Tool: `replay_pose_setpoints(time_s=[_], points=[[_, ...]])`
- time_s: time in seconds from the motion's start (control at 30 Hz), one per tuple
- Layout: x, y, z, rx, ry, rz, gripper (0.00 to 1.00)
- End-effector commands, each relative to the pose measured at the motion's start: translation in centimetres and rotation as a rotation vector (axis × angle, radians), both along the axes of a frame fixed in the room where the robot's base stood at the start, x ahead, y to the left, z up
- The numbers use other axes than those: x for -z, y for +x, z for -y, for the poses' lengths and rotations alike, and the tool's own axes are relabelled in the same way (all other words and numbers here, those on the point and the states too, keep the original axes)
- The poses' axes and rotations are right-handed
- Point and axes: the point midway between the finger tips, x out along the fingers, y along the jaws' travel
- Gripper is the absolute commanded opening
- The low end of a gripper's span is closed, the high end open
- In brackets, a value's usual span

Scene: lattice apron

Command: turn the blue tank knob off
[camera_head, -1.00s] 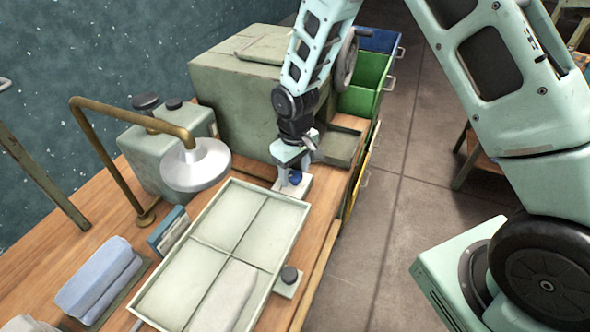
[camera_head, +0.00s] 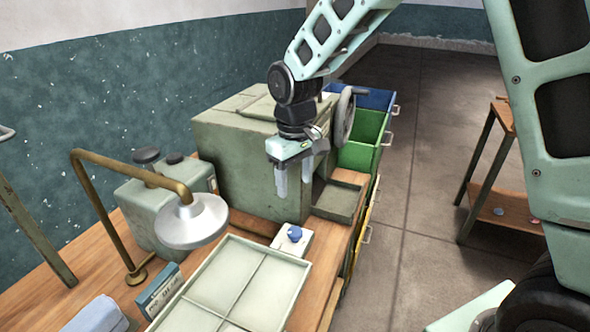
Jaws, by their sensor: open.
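The blue knob (camera_head: 295,234) sits on a small pale base plate (camera_head: 304,244) on the wooden bench, at the right beside the tray's far end. Its top shows clearly. My gripper (camera_head: 294,193) hangs above the knob and a little behind it in the picture, pointing down. Its two pale fingers are apart and empty, and they do not touch the knob.
A divided pale tray (camera_head: 236,238) lies in front of the knob. A green metal box (camera_head: 235,165) with a handwheel (camera_head: 344,115) stands behind. A lamp-like metal head (camera_head: 192,222) on a brass pipe is at left. Green and blue bins (camera_head: 361,128) line the right side.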

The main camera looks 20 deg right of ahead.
Motion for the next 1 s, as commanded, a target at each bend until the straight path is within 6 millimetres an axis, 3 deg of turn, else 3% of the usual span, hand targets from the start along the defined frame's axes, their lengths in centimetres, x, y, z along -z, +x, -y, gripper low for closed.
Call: replay_pose_setpoints(time_s=[0.23,0.77,0.87,1.0], points=[[-2.6,0.0,0.0,0.001,-0.001,0.001,0.58],[-2.9,0.0,0.0,0.0,0.0,-0.001,0.58],[-3.1,-1.1,-0.8,-0.014,0.006,-0.001,0.58],[-3.9,-5.8,-3.6,-0.068,0.032,-0.001,0.58]])
